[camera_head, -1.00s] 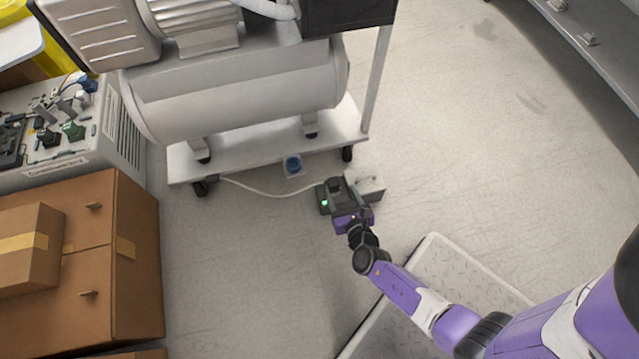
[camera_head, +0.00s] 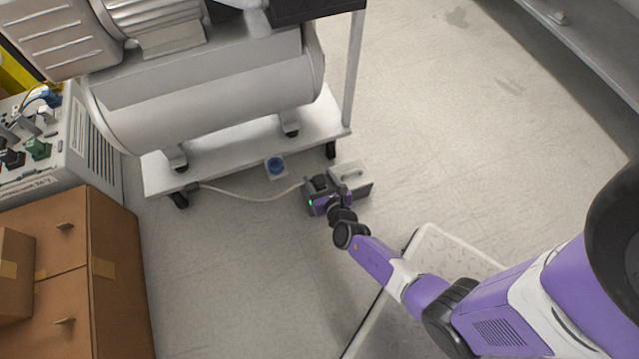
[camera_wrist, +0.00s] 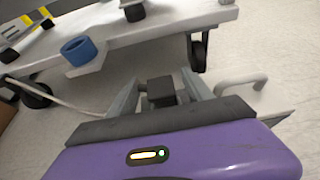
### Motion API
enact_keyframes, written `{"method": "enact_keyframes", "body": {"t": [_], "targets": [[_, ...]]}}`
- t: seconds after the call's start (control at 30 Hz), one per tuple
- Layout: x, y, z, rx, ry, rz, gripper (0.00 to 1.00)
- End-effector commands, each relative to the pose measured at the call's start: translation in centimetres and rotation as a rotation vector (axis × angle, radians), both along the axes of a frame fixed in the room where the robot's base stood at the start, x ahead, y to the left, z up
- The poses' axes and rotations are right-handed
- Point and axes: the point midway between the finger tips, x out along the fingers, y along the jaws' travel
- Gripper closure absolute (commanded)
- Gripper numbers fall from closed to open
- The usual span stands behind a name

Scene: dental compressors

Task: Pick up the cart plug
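A dark block (camera_wrist: 161,92), which looks like the cart plug, stands between my two fingers in the wrist view. My gripper (camera_wrist: 160,88) is open, with a finger on each side of the block and visible gaps. In the head view my gripper (camera_head: 316,186) is low near the floor, in front of the cart's right end. A white cable (camera_head: 250,198) runs from the cart's left front wheel to the gripper. Its end is hidden by my gripper. A blue round socket (camera_head: 276,165) sits at the cart's front edge and also shows in the wrist view (camera_wrist: 80,50).
The white cart (camera_head: 215,165) carries a large grey compressor tank (camera_head: 210,95). A pale box with a handle (camera_head: 352,180) stands right beside my gripper. A pale platform (camera_head: 440,250) lies at lower right.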

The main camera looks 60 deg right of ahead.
Motion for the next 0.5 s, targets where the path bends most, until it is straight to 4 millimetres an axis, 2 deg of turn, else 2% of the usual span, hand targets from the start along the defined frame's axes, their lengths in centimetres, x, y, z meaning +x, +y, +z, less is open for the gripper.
{"method": "enact_keyframes", "body": {"t": [0.03, 0.27, 0.3, 0.5], "targets": [[-0.01, 0.01, 0.0, 0.0, 0.0, 0.0, 0.52], [-0.02, 0.03, 0.0, 0.0, 0.0, 0.0, 0.97], [-0.02, 0.01, 0.0, 0.0, 0.0, 0.0, 1.0], [0.0, 0.01, 0.03, 0.001, -0.001, 0.0, 1.0]]}}
